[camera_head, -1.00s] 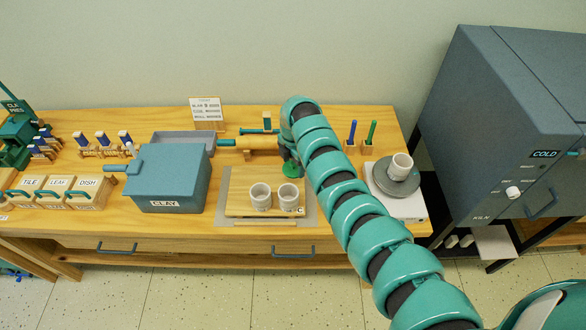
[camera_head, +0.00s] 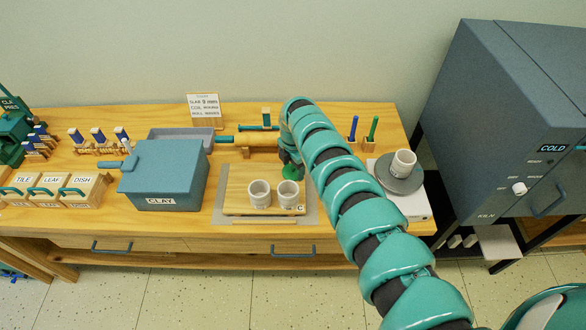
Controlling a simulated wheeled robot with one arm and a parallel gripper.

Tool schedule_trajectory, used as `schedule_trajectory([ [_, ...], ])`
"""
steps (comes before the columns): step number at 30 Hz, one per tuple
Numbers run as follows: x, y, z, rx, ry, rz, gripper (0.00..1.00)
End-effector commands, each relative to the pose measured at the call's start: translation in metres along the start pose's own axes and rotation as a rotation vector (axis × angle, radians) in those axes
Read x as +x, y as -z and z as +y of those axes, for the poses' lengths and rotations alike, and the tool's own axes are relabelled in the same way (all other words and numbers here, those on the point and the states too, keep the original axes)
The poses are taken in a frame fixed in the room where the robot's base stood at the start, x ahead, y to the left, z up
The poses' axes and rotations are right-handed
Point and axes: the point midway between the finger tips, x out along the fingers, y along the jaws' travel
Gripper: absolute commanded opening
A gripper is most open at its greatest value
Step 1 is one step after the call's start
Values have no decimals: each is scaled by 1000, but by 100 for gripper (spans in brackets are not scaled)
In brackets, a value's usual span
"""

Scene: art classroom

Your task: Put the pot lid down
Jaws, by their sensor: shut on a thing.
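My arm reaches over the table from the lower right. My gripper (camera_head: 290,168) points down just behind the right-hand pot (camera_head: 288,194) and is shut on a small green thing, which I take to be the pot lid (camera_head: 290,174). Its shape is hard to make out, and my arm hides part of it. Two pale open pots stand upright side by side on a wooden board (camera_head: 236,190), the left one (camera_head: 260,194) a little apart from the right one. A third pale pot (camera_head: 403,163) stands on the grey wheel disc (camera_head: 388,178).
A blue-grey CLAY box (camera_head: 163,178) stands left of the board. A rolling pin (camera_head: 257,138) and a grey tray (camera_head: 187,138) lie behind. Upright tools (camera_head: 373,129) stand right of my arm. A kiln (camera_head: 500,120) is at far right. Bare tabletop shows at front left.

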Motion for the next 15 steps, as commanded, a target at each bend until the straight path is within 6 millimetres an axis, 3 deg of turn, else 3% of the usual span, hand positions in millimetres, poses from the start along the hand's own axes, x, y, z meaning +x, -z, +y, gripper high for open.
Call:
schedule_trajectory([
  [10,3,0,0,0,-1,-1,44],
  [11,2,0,1,-1,-2,-1,71],
  [13,1,0,1,-1,-1,-1,84],
  [15,1,0,1,-1,-2,-1,87],
])
